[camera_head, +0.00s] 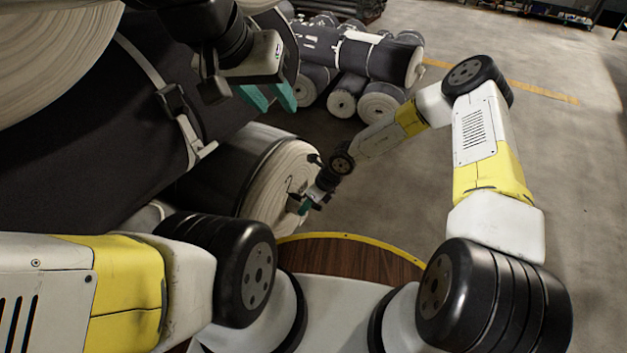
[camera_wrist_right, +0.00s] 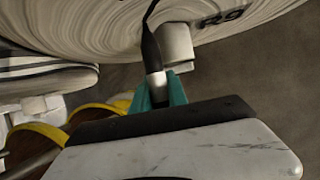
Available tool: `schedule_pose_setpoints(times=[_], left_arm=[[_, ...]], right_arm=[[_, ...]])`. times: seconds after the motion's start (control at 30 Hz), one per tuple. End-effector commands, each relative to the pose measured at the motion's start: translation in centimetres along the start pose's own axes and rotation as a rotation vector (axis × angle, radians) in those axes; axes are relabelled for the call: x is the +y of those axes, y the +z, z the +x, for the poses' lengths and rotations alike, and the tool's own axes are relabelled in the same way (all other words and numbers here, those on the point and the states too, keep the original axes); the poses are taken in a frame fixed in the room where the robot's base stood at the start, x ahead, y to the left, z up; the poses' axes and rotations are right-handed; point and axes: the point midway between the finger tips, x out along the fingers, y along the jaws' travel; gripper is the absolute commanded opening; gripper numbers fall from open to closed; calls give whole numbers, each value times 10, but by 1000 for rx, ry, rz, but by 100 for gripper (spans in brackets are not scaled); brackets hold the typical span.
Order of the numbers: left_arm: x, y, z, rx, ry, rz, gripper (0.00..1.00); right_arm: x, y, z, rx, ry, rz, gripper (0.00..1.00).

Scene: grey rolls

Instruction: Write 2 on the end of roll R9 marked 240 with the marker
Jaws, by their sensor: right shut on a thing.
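Roll R9 (camera_head: 262,190) is a dark roll with a pale, layered end facing my right arm. The black label R9 (camera_wrist_right: 222,18) reads on that end in the right wrist view; I cannot make out the marking 240. My right gripper (camera_head: 305,207) is shut on a dark marker (camera_wrist_right: 151,48), which points up at the roll end. I cannot tell whether its tip touches. Dark lines show on the end beside the gripper in the head view, too small to read. My left gripper (camera_head: 268,97) is empty, its teal fingers apart, in front of a large strapped roll.
The large dark strapped roll (camera_head: 75,130) fills the left side, close to my left arm. Several more rolls (camera_head: 350,62) lie stacked at the back. A pale stub (camera_wrist_right: 178,45) sticks out beside the marker. The floor (camera_head: 580,150) at right is clear.

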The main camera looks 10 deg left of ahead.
Motion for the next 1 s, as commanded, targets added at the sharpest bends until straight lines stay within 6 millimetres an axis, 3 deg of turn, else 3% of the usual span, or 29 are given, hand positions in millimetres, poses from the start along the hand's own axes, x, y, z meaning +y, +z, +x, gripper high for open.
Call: schedule_pose_setpoints(times=[1.0], left_arm=[[0,0,0,0,0,0,36]], right_arm=[[-7,4,0,0,0,-1,0]])
